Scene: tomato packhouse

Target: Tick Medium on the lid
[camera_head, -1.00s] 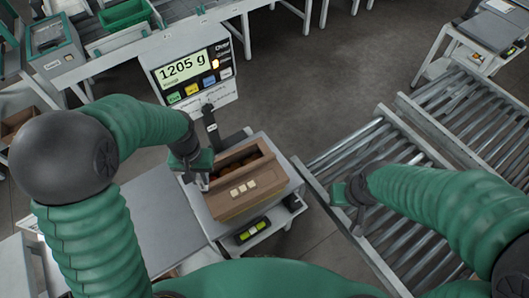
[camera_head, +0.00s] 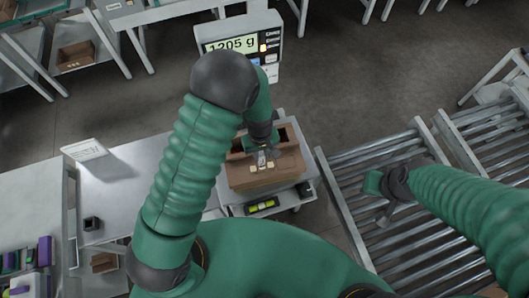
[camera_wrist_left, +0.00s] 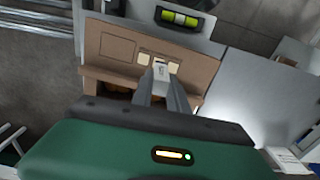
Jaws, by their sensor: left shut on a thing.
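A brown carton (camera_head: 265,181) stands on the scale under the display, with its lid flap toward me. Small pale squares lie in a row on the lid (camera_wrist_left: 120,45). The left square (camera_wrist_left: 144,58) and the right square (camera_wrist_left: 173,67) show in the left wrist view; the middle is covered by my gripper. My left gripper (camera_head: 262,157) is over the lid, shut on a small pale thing (camera_wrist_left: 160,68) mostly hidden by the fingers. Whether it touches the lid I cannot tell. My right gripper (camera_head: 379,196) hangs over the rollers; its jaw opening is unclear.
The display (camera_head: 232,44) behind the carton reads 1205 g, partly covered by my left arm. A spirit level (camera_head: 262,205) lies in front of the carton. A roller conveyor (camera_head: 350,165) is at right. A grey table (camera_head: 115,190) is at left, mostly clear.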

